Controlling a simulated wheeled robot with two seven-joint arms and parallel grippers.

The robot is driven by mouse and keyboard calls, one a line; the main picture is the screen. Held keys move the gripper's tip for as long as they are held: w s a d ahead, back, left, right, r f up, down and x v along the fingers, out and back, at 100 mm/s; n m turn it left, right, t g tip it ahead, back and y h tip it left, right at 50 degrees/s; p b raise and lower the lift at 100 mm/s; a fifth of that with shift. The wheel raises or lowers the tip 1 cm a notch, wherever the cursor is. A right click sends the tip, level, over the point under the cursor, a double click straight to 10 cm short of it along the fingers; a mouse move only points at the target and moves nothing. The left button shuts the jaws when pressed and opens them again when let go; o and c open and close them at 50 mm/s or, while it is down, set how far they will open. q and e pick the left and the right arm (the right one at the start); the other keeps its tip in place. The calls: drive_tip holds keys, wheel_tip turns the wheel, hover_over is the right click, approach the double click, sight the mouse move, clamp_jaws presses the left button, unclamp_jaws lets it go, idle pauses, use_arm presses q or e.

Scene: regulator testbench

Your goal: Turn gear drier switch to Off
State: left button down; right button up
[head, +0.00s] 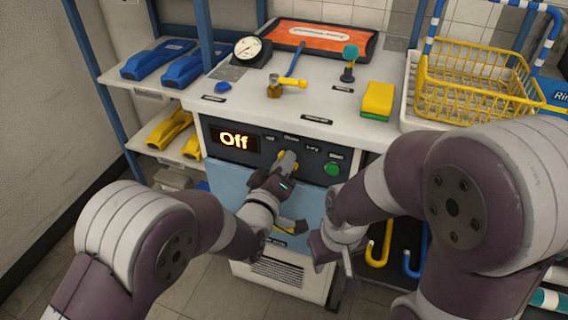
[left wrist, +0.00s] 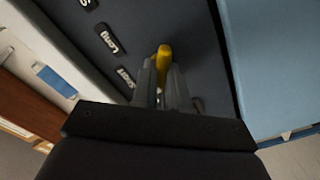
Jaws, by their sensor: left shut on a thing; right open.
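The gear drier's dark control panel (head: 262,149) is on the front of the white bench cabinet. Its display (head: 233,141) reads "Off" in lit letters. My left gripper (head: 285,163) is at the panel, shut on the yellow switch knob (head: 295,166), which the fingers partly cover. In the left wrist view the yellow knob (left wrist: 164,57) shows between the two fingers, with small labels beside it. A green button (head: 332,169) sits right of the knob. My right gripper (head: 335,258) is open and empty, low in front of the cabinet.
The bench top (head: 260,97) holds a gauge (head: 248,50), a hammer (head: 288,82), a yellow sponge (head: 377,99) and an orange-topped case (head: 318,38). A yellow wire basket (head: 470,85) stands at right. Blue shelving with tools is at left.

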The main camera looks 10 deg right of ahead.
use_arm(q)
drive_tip(key=c, duration=1.1)
unclamp_jaws()
drive_tip(key=shift+c, duration=0.2)
drive_tip(key=p+v, duration=0.2)
drive_tip(key=v, duration=1)
drive_tip(key=shift+s+a, duration=0.2)
drive_tip(key=shift+s, duration=0.1)
